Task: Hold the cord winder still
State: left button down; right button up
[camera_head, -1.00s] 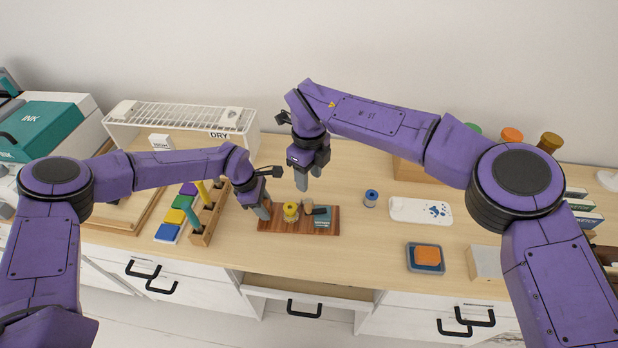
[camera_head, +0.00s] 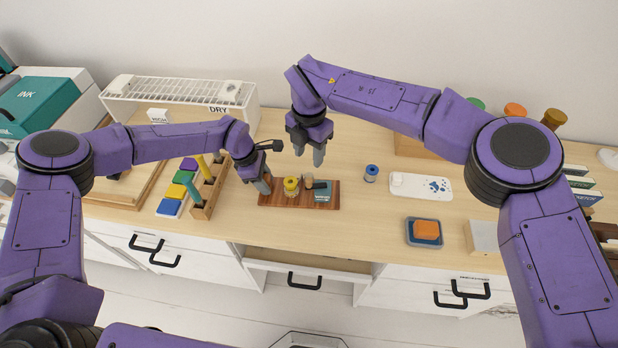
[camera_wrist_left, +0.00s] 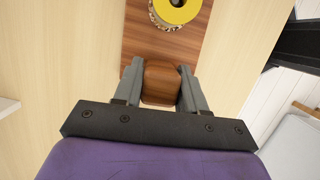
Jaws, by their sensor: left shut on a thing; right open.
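The cord winder has a dark reddish-brown wooden base (camera_head: 283,201) lying flat on the desk, with a yellow wheel (camera_head: 291,187) and a teal block (camera_head: 322,190) on it. My left gripper (camera_head: 263,186) is at the left end of the base. In the left wrist view its fingers (camera_wrist_left: 160,88) are shut on a rounded brown wooden block (camera_wrist_left: 160,80) at that end, with the yellow wheel (camera_wrist_left: 176,10) beyond. My right gripper (camera_head: 308,153) is open and empty, above the desk behind the winder and apart from it.
A blue spool (camera_head: 371,173) and a white tray (camera_head: 410,187) are right of the winder. A wooden rack (camera_head: 200,212) with coloured handles stands to the left. An open drawer (camera_head: 300,261) is below the desk edge.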

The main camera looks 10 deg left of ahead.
aim_at(309, 179)
notch_tip(309, 179, down, 11)
dwell(0.3)
grip_shut()
